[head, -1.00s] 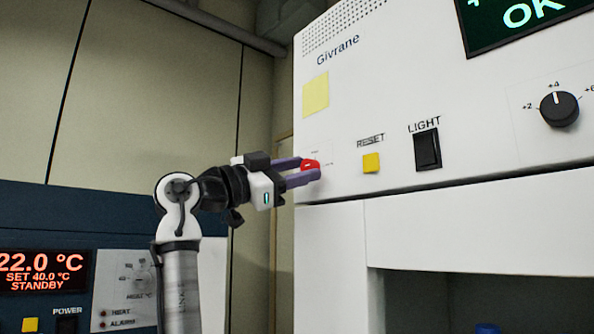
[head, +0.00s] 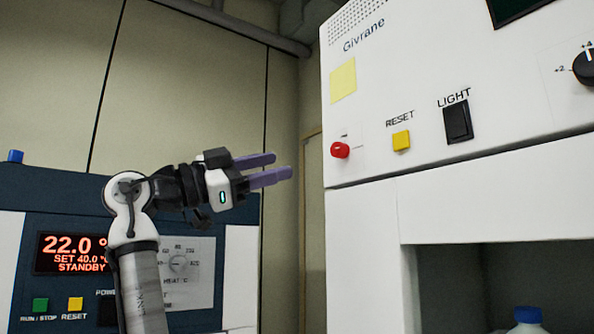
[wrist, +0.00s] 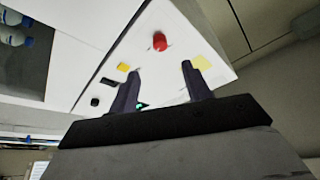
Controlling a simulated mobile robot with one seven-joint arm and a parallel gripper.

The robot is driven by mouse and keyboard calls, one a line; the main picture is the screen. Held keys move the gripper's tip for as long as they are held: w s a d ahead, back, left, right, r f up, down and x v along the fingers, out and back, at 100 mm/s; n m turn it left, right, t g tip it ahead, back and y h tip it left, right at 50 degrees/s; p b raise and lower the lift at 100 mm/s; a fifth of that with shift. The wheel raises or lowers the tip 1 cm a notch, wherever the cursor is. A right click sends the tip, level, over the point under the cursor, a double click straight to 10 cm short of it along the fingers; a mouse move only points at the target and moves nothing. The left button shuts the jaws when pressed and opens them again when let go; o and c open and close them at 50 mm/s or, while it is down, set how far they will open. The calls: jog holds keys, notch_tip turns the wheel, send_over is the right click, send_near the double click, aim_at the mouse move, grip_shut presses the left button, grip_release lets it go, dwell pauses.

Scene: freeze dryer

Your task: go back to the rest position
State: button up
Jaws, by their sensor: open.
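My gripper (head: 277,168) is open and empty, held in the air to the left of the white Givrane machine. Its two purple fingers point right toward the panel, with a clear gap to it. The red knob (head: 340,150) on the panel is free of the fingers. In the wrist view the fingers (wrist: 163,80) show dark and spread apart, with the red knob (wrist: 160,42) beyond and between them.
The Givrane panel carries a yellow reset button (head: 401,140), a black light switch (head: 458,122) and a black dial (head: 585,67). An open bay below holds a blue-capped bottle (head: 527,318). A dark blue unit with a red display (head: 74,253) stands at left.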

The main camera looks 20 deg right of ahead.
jog(key=shift+v, duration=1.05)
